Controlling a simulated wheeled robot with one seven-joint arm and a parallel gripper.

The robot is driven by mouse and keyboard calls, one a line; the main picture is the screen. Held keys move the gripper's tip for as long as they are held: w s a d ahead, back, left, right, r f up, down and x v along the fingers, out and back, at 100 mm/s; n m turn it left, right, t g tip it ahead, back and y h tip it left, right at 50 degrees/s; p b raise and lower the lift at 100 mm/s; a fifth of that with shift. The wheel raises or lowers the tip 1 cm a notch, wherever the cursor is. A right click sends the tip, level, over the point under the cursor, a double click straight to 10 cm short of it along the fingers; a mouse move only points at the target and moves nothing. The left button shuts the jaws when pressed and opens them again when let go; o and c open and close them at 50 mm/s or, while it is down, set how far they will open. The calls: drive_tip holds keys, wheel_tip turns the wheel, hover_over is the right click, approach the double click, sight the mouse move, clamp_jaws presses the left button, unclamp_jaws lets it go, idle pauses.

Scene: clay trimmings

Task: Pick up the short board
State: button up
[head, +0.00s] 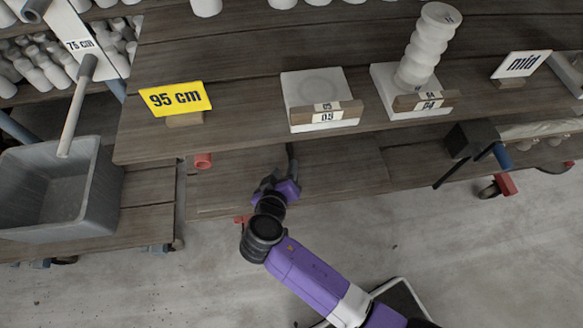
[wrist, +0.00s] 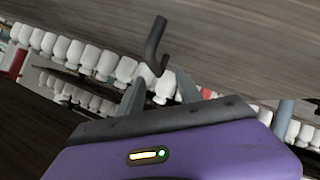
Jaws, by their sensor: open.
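Two pale square boards lie on the upper wooden shelf in the head view. One board (head: 313,86), with tag 05, is empty; the other (head: 385,82), with tag 04, bears a ribbed white column (head: 430,42). I cannot tell which, if either, is the short board. My gripper (head: 279,184) is below and in front of the shelf's front edge, apart from both boards. In the wrist view my gripper (wrist: 160,80) is open, its fingers apart with no board between them. A dark bent hook (wrist: 154,45) shows just beyond the fingertips.
The upper shelf's edge (head: 240,151) overhangs a lower wooden shelf (head: 345,172). A grey bin (head: 60,195) is at left. Rows of white pieces (wrist: 85,57) show behind. The floor (head: 150,290) in front is clear.

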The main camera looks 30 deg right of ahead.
drive_tip(key=x, duration=0.6)
drive_tip(key=shift+d+f, duration=0.2)
drive_tip(key=shift+d, duration=0.4)
clamp_jaws()
drive_tip(key=shift+a, duration=0.1)
idle(0.7)
drive_tip(key=shift+r, duration=0.1)
